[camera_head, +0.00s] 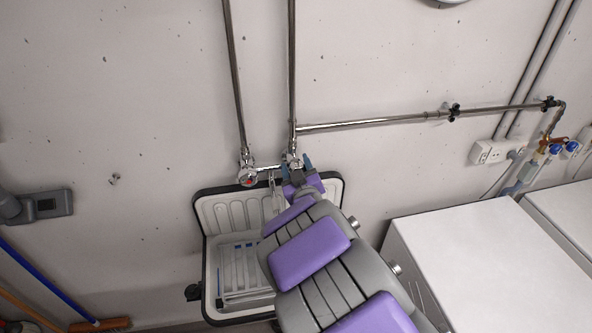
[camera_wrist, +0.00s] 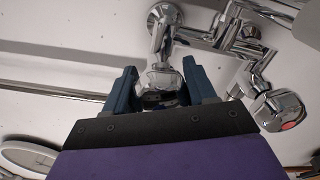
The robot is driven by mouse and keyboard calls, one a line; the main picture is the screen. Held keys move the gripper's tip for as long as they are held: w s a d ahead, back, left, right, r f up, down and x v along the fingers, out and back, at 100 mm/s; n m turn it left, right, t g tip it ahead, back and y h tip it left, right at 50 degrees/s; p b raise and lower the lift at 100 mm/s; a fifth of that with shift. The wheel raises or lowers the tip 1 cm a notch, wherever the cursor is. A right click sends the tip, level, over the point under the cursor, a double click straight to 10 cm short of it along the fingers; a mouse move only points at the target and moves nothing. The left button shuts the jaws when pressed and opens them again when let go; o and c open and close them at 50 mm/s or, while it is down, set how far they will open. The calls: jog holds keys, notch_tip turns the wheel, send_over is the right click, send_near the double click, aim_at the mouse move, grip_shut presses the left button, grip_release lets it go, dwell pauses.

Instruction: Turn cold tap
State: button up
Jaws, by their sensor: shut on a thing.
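The cold tap handle (camera_wrist: 161,78) is a chrome knob at the right end of the wall mixer. In the wrist view it sits between the two blue fingers of my gripper (camera_wrist: 160,84), which is shut on it. In the head view my gripper (camera_head: 297,166) reaches up to the mixer, and its fingers mostly hide this knob. The other tap knob (camera_head: 248,178), with a red mark, is at the left end of the mixer. It also shows at the right in the wrist view (camera_wrist: 279,111), apart from my fingers.
A wall sink (camera_head: 208,258) with a dark rim stands below the mixer, partly behind my arm. Chrome pipes (camera_head: 370,119) run along the wall. White machines (camera_head: 480,265) stand at the right. A broom (camera_head: 98,325) is at the lower left.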

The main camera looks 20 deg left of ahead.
jog(key=shift+s+f, duration=0.1)
jog(key=shift+f, duration=0.45)
jog(key=o, duration=1)
jog(key=shift+r, duration=0.25)
jog(key=shift+r, duration=0.1)
